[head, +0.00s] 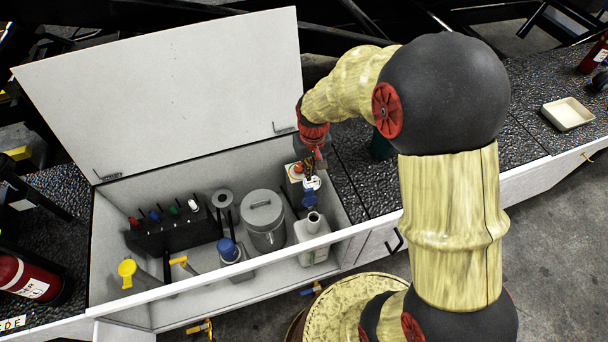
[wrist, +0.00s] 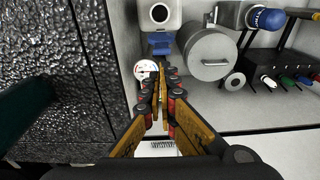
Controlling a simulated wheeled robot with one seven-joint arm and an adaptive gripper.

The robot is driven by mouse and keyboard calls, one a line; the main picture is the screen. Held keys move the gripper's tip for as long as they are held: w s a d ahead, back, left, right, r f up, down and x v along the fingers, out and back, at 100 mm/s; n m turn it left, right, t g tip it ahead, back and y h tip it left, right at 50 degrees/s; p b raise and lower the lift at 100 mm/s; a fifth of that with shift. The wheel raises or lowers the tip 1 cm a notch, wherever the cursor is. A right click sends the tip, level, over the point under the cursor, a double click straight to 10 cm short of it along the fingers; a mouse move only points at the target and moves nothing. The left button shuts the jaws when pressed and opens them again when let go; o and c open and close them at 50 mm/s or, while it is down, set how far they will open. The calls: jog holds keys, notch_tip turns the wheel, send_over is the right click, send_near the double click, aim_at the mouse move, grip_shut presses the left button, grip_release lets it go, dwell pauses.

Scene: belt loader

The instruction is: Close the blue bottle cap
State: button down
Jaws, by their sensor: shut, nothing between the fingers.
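A pale bottle (head: 313,243) stands in the right part of an open white box. Its neck is uncovered, and its round opening shows in the wrist view (wrist: 160,13). The blue bottle cap (head: 310,198) stands open on the back side of the neck, and in the wrist view it is a blue piece (wrist: 160,42) just below the bottle. My gripper (head: 311,172) is shut and empty, behind the cap inside the box's back right. In the wrist view its fingertips (wrist: 162,72) point toward the cap, apparently with a small gap.
A white round dial (wrist: 146,70) is beside my fingertips. A grey lidded canister (head: 264,222) stands left of the bottle. A blue-topped item (head: 229,250) and a dark rack (head: 172,232) with coloured knobs are further left. The raised white lid (head: 165,95) rises behind.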

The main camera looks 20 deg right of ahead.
jog(key=w+r+t, duration=0.1)
jog(key=w, duration=0.3)
jog(key=b, duration=0.3)
send_over(309, 198)
jog(key=w, duration=0.4)
jog(key=shift+f, duration=4.3)
jog(key=shift+s+d, duration=0.15)
jog(key=shift+d, duration=0.2)
jog(key=shift+b, duration=0.35)
